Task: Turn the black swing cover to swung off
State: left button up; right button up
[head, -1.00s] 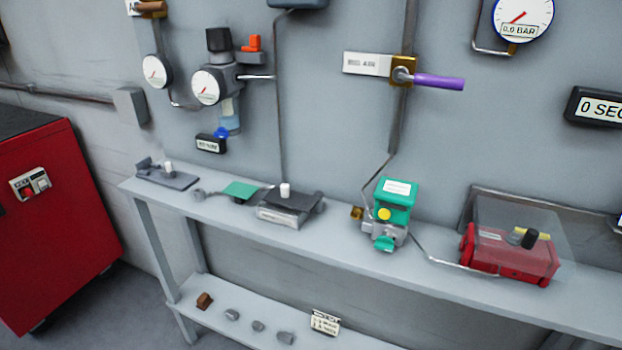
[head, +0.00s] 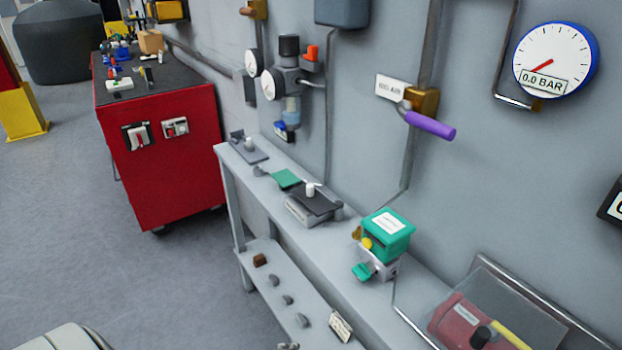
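The black swing cover (head: 323,204) looks like the dark flat plate on top of a small grey box (head: 302,214) on the wall bench. A white knob (head: 310,189) stands up at the plate's back left. The plate lies flat over the box and hides most of its top. Neither of my grippers shows in the head view.
The narrow bench (head: 345,262) also carries a green plate (head: 286,178), a green-topped valve unit (head: 387,233) and a red box (head: 462,322) under a clear cover. A red cabinet (head: 165,170) stands at left. The floor (head: 130,285) before the bench is open.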

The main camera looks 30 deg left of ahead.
pick_arm(q)
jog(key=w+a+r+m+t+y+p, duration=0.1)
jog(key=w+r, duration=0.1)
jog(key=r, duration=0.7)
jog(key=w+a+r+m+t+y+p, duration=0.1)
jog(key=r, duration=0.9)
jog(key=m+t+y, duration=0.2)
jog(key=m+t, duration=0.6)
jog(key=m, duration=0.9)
send_near(309, 188)
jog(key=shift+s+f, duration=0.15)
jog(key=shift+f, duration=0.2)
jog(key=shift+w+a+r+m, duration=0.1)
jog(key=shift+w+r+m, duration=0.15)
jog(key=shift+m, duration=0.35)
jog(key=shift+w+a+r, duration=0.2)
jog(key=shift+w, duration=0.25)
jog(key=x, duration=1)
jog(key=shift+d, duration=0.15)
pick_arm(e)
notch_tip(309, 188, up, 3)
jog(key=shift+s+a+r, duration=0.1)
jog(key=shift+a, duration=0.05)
